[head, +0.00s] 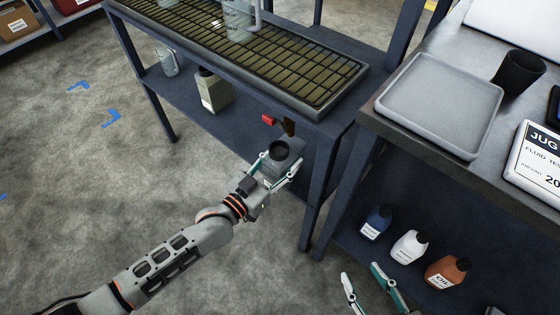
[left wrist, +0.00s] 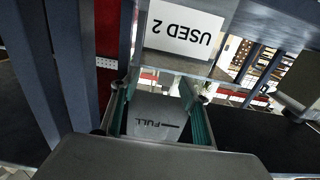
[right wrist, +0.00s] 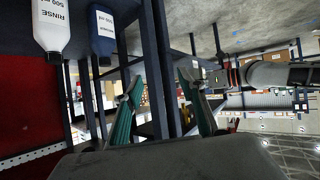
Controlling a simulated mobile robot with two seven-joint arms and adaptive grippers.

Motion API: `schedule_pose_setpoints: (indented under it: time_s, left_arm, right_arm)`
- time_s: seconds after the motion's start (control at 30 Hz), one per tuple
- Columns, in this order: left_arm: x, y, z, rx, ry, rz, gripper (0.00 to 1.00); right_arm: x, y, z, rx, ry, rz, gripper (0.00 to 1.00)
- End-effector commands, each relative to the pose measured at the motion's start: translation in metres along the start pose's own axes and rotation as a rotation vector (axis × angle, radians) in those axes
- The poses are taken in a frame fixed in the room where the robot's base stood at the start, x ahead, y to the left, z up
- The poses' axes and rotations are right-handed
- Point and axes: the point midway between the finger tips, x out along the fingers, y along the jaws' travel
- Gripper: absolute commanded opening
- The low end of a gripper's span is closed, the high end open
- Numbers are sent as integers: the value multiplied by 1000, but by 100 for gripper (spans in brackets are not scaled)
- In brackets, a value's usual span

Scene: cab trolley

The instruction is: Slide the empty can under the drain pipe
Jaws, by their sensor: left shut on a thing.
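A grey can (head: 278,163) with a dark round mouth is upright between the fingers of my left gripper (head: 276,172), at the front right of the bench's lower shelf. The gripper is shut on it. In the left wrist view the can (left wrist: 155,118) shows a "FULL" line between the fingers. The drain pipe (head: 288,126), with a red valve handle (head: 268,119), is just behind and above the can in the head view. Whether the can rests on the shelf is unclear. My right gripper (head: 371,286) is open and empty; its spread fingers also show in the right wrist view (right wrist: 163,85).
A capped beige container (head: 214,92) and a clear jar (head: 167,62) stand on the lower shelf (head: 188,112). Bench legs are close right of the can. Blue, white and brown bottles (head: 410,246) stand under the right table, near my right gripper. A "USED 2" sign (left wrist: 183,28) hangs above the can.

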Motion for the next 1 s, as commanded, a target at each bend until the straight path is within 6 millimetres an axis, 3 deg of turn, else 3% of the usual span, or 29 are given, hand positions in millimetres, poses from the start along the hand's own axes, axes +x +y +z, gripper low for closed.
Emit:
schedule_pose_setpoints:
  time_s: [0.7,1.0]
  left_arm:
    - [39,0,0,-3,1,-1,6]
    - [45,0,3,0,1,0,6]
  right_arm:
    - [3,-8,-5,35,23,-14,40]
    - [5,-9,-17,45,48,-16,40]
